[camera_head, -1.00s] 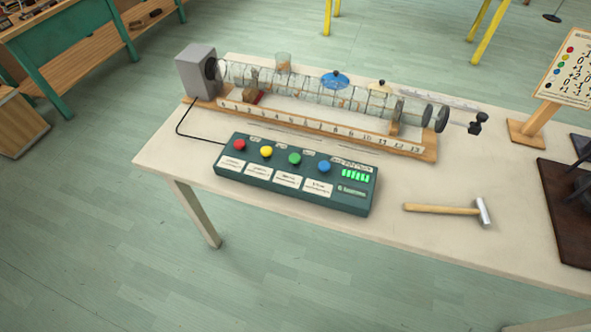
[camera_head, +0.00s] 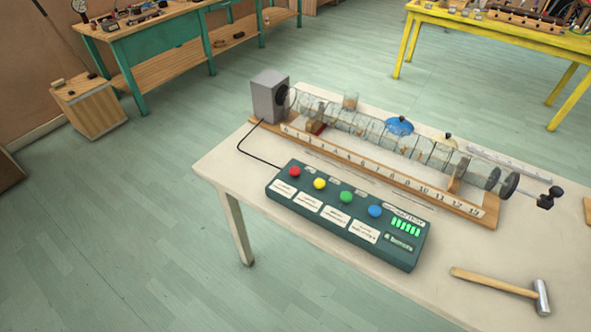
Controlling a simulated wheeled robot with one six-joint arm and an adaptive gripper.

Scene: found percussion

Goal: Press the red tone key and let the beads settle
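The red tone key (camera_head: 294,171) is the leftmost round button on a dark green control box (camera_head: 340,240) on the pale table. Yellow (camera_head: 319,184), green (camera_head: 346,197) and blue (camera_head: 375,211) keys follow to its right. Behind the box lies a clear horizontal tube (camera_head: 385,140) on a wooden base with a numbered scale (camera_head: 400,182). A grey speaker box (camera_head: 269,96) stands at its left end. Small brownish bits show inside the tube, but individual beads are too small to make out. My gripper is not in view.
A hammer (camera_head: 500,287) lies on the table (camera_head: 225,170) at the front right. A black cable (camera_head: 243,148) runs from the speaker to the control box. Green (camera_head: 165,45) and yellow (camera_head: 490,30) benches stand behind.

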